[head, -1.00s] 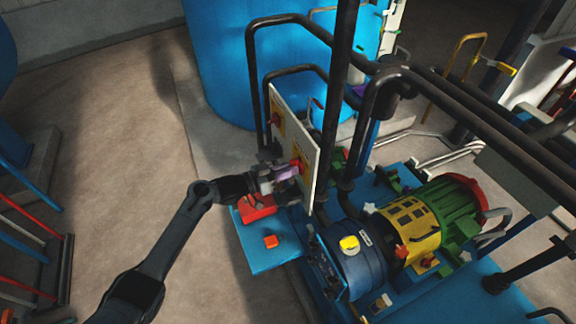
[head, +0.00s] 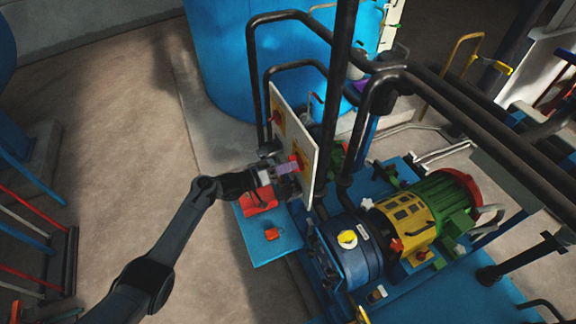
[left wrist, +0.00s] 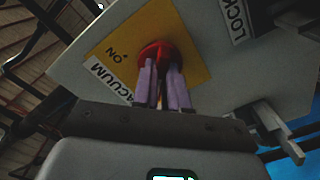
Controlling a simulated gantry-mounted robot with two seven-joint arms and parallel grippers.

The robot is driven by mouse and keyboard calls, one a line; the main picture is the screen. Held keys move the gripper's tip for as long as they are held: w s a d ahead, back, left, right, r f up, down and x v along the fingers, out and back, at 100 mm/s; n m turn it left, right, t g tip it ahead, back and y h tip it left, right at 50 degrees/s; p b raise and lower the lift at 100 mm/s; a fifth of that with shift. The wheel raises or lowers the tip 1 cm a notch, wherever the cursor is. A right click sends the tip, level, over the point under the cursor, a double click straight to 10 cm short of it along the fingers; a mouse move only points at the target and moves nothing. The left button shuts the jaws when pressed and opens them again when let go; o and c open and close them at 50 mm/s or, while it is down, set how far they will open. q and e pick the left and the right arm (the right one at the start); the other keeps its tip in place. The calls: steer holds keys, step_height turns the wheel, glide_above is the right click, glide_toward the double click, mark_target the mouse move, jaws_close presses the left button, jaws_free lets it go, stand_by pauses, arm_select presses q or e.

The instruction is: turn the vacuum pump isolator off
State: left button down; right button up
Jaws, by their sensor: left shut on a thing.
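The vacuum isolator is a red rotary knob (left wrist: 165,50) on a yellow plate (left wrist: 198,58), with the words "VACUUM" and "ON" readable beside it in the left wrist view. The plate is on a pale upright panel (head: 309,181), where the red knob (head: 295,158) also shows in the head view. My left gripper (head: 287,167) reaches the panel from the left. Its purple fingers (left wrist: 163,85) are shut on the red knob, one on each side of its grip. The fingers hide part of the knob. My right gripper is not in view.
A second red knob (head: 275,119) on a yellow plate is farther back on the panel. Dark pipes (head: 340,90) rise close behind the panel. A blue base (head: 283,246) with red items lies below. A green and yellow motor (head: 410,217) stands to the right. The floor at left is open.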

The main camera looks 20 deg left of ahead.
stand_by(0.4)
arm_select(q)
steer(key=c, duration=1.2)
jaws_free()
steer(key=shift+o, duration=0.2)
steer(key=v, duration=1)
steer(key=shift+s+a, duration=0.25)
steer(key=shift+a, duration=0.05)
